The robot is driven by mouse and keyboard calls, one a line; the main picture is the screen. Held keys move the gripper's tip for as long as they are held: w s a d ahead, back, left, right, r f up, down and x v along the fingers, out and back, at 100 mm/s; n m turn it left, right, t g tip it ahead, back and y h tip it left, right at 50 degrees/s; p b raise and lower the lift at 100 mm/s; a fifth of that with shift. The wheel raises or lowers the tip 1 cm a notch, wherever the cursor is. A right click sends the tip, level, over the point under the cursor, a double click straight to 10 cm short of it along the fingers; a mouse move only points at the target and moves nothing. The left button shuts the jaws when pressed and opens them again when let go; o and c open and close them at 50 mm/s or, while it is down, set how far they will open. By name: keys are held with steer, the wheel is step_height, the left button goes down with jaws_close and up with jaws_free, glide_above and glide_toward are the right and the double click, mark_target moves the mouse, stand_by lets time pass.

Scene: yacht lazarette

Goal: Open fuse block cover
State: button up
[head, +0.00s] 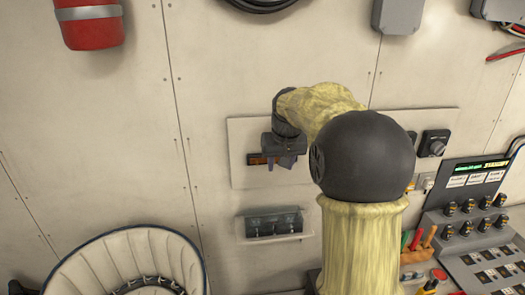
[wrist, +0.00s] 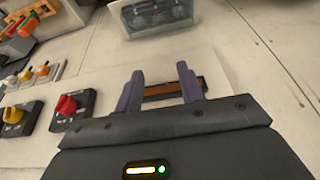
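My gripper (wrist: 160,84) is open, with its two purple fingers apart and pointing at the wall panel. It also shows in the head view (head: 277,160), partly hidden by my arm. A narrow dark strip with an orange-brown face (wrist: 175,90) shows between and behind the fingers; it also shows in the head view (head: 257,159). I cannot tell whether the fingers touch it. A grey box with a clear front (head: 272,224) and dark round parts inside is on the wall below the panel. It appears at the top of the wrist view (wrist: 152,14). No label shows which is the fuse block.
The pale panel (head: 240,135) carries a black rotary switch (head: 433,143) at right. Red (wrist: 68,104) and yellow (wrist: 14,115) knobs show in the wrist view. A control console (head: 480,235) stands lower right, a round cushioned basket (head: 130,255) lower left.

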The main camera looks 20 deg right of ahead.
steer(key=s+a+f+b, duration=0.3)
steer(key=s+a+f, duration=0.1)
steer(key=s+f, duration=0.7)
steer(key=s+a+f+n+g+b, duration=0.1)
steer(key=s+a+f+b, duration=0.3)
steer(key=s+f, duration=0.8)
steer(key=shift+s+a+f+n+g+y, duration=0.15)
steer(key=shift+s+f+n+g+y, duration=0.1)
steer(key=shift+s+n+g+y, duration=0.1)
steer(key=shift+w, duration=0.15)
